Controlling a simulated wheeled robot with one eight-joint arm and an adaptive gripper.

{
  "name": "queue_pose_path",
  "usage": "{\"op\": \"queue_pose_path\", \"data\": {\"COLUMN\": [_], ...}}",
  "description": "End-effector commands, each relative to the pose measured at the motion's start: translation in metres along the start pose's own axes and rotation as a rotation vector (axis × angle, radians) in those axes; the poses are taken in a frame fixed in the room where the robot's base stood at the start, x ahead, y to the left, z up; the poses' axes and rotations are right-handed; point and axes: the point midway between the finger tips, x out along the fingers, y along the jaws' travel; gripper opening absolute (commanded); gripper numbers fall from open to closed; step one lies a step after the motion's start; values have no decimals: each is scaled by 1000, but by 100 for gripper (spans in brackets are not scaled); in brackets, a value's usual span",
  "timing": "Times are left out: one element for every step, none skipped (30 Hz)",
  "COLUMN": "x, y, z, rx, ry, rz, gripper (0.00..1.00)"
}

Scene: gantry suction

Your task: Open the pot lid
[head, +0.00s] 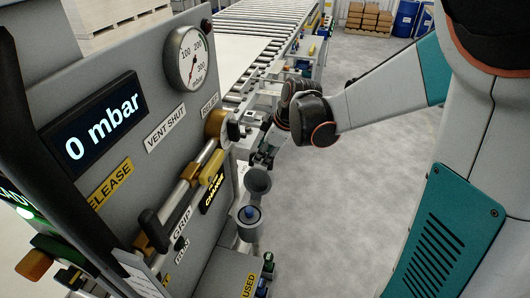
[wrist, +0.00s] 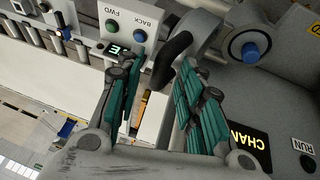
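A grey round pot (head: 249,228) with a blue piece in its mouth stands low on the machine's side. The blue piece (wrist: 250,50) also shows in the wrist view, inside a round grey rim. A grey disc (head: 258,180), which looks like the lid, is tilted up beside the pot's mouth, leaving the blue piece uncovered. In the wrist view a black curved handle (wrist: 175,58) joins a grey round part. My gripper (wrist: 157,70) is open, its fingertips close to this handle; I cannot tell whether they touch. In the head view my gripper (head: 262,155) is just above the disc.
The grey panel (head: 140,75) with gauge (head: 186,58), a "0 mbar" display (head: 100,130) and levers (head: 190,180) stands left of my arm. A roller conveyor (head: 265,30) runs behind. The floor (head: 340,210) to the right is clear.

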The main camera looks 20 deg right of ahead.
Motion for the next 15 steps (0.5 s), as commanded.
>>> {"op": "queue_pose_path", "data": {"x": [0, 0, 0, 0, 0, 0, 0, 0, 0, 0, 0, 0, 0, 0, -1], "y": [0, 0, 0, 0, 0, 0, 0, 0, 0, 0, 0, 1, 1, 0, 0], "z": [0, 0, 0, 0, 0, 0, 0, 0, 0, 0, 0, 0, 0, 1, 0], "rx": [0, 0, 0, 0, 0, 0, 0, 0, 0, 0, -1, -1, -1, -1, -3], "ry": [0, 0, 0, 0, 0, 0, 0, 0, 0, 0, -1, -1, -1, -1, -2], "rz": [0, 0, 0, 0, 0, 0, 1, 1, 1, 1, 1, 1, 1, 2, 5], "gripper": [35, 32, 23, 17, 10, 1, 0, 0, 0, 0, 0, 0, 0, 0, 0]}}
